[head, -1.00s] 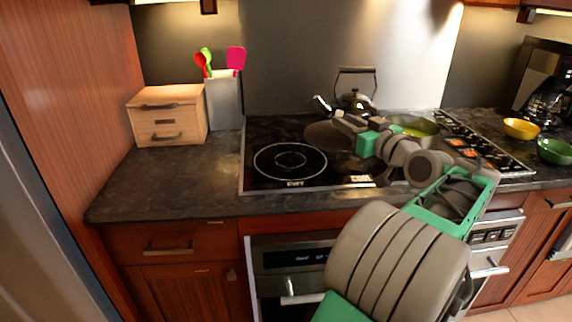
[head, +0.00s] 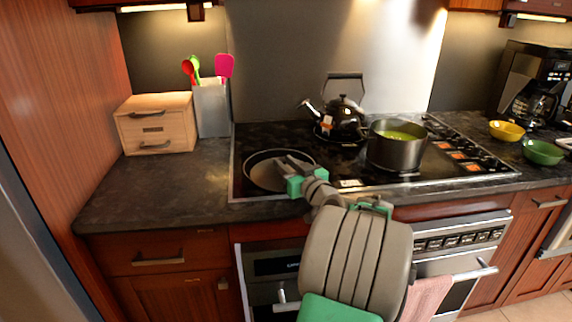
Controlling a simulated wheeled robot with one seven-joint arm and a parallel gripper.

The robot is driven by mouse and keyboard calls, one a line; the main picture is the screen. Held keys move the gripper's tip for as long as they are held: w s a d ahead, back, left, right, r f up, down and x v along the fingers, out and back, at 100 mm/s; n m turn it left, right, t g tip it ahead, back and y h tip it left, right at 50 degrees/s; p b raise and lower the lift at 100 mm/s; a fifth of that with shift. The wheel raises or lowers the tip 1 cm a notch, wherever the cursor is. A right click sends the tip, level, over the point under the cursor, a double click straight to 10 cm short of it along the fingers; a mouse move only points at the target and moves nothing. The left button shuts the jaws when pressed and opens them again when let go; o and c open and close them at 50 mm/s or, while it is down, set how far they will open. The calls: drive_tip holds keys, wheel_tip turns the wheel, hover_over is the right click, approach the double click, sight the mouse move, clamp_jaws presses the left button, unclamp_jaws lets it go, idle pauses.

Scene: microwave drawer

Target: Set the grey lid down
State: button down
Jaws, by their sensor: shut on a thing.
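The grey lid (head: 262,176) is a flat round disc over the left burner of the cooktop. It covers most of the burner's white ring. My gripper (head: 290,165) is at the lid's right side, shut on it. The fingertips are small, and the exact grip point is hard to make out. I cannot tell whether the lid touches the cooktop or is a little above it. A dark pot (head: 396,150) with green contents stands uncovered on the cooktop to the right of my gripper.
A kettle (head: 341,120) stands behind the lid and pot. A wooden drawer box (head: 155,125) and a utensil holder (head: 211,108) are at the back left. The left counter (head: 150,190) has bare room in front. Yellow (head: 507,131) and green (head: 543,152) bowls are at the right.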

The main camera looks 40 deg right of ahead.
drive_tip(key=shift+f+b, duration=0.15)
drive_tip(key=shift+b, duration=0.15)
drive_tip(key=c, duration=1.1)
unclamp_jaws()
drive_tip(key=shift+c, duration=0.2)
drive_tip(key=shift+r, duration=0.25)
drive_tip(key=v, duration=1.2)
